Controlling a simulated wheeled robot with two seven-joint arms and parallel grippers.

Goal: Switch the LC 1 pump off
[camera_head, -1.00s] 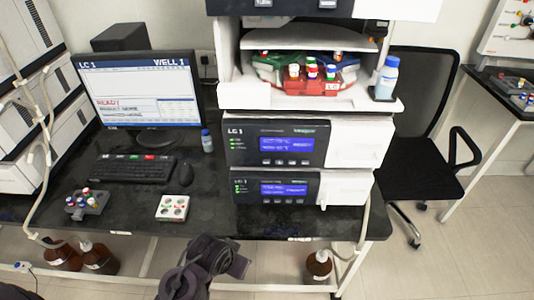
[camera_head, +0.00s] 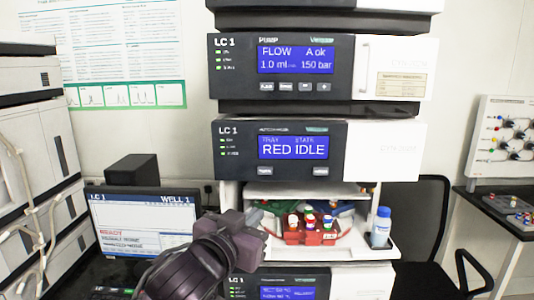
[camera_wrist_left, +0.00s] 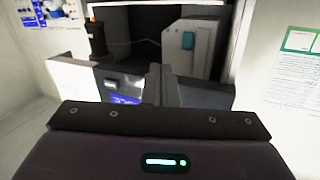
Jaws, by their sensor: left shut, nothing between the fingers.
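The LC 1 pump (camera_head: 240,80) is the dark-fronted module high in the head view. Its lit blue display (camera_head: 296,60) reads FLOW 1.0 ml, A ok, 150 bar. A row of small buttons (camera_head: 295,87) sits under the display, and small green lights show at its left. My left gripper (camera_head: 260,216) is shut and empty, well below the pump, in front of the left side of the open autosampler bay. In the left wrist view a module front with a blue display (camera_wrist_left: 125,100) shows beyond the gripper housing; I cannot tell which module. My right gripper is not in view.
The autosampler (camera_head: 235,150) below the pump reads RED IDLE. Its open bay holds a red vial rack (camera_head: 308,237), and a blue-capped bottle (camera_head: 380,228) stands at its right. The monitor (camera_head: 140,222) is at left. The space before the pump front is clear.

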